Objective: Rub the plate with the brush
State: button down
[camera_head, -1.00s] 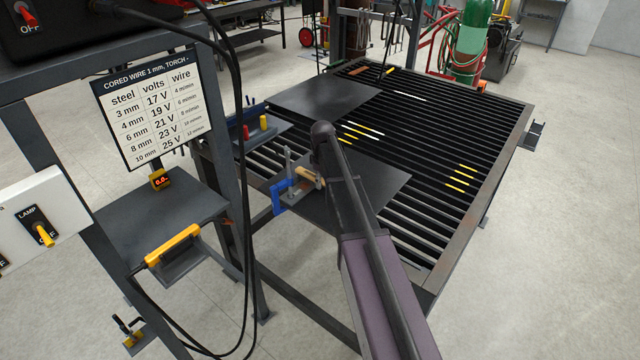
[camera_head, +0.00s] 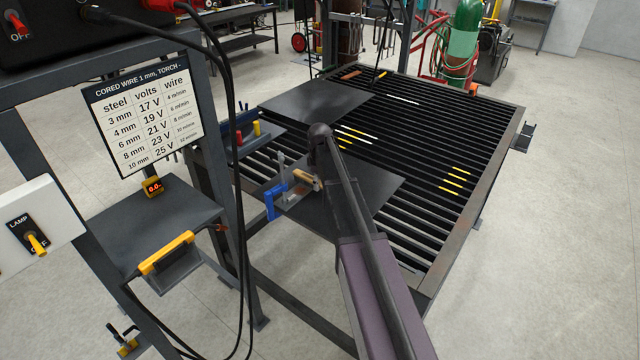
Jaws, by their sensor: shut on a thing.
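A dark flat steel plate (camera_head: 378,183) lies on the slatted table, partly covered by my arm. A blue clamp (camera_head: 275,197) sits at its left edge. The brush (camera_head: 302,177) shows as a short piece of light wood beside the clamp, over the left part of the plate. My gripper (camera_head: 315,181) is at the right end of this wood, shut on the brush and mostly hidden by my arm. The bristles cannot be made out, nor whether they touch the plate.
A second dark plate (camera_head: 315,100) lies farther back on the slatted table (camera_head: 468,210). A post with a wire chart (camera_head: 143,115), hanging black cables (camera_head: 238,200) and a small shelf (camera_head: 150,222) stand close on the left. Open floor (camera_head: 560,250) lies to the right.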

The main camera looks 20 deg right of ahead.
aim_at(307, 202)
jog(key=shift+s+a, duration=0.1)
jog(key=shift+a, duration=0.05)
jog(key=c, duration=1.4)
grip_release()
jog(key=shift+s+a+f, duration=0.1)
jog(key=shift+s+a, duration=0.4)
jog(key=shift+a, duration=0.2)
jog(key=shift+s+a, duration=0.5)
jog(key=shift+a, duration=0.15)
jog(key=c, duration=1.4)
grip_release()
jog(key=c, duration=1.4)
grip_release()
jog(key=shift+s+a, duration=0.1)
jog(key=shift+s+a, duration=0.45)
jog(key=shift+a, duration=0.2)
jog(key=shift+s+a, duration=0.45)
jog(key=shift+a, duration=0.2)
jog(key=shift+r+p, duration=2.95)
jog(key=shift+r, duration=0.15)
jog(key=shift+r+p, duration=1.5)
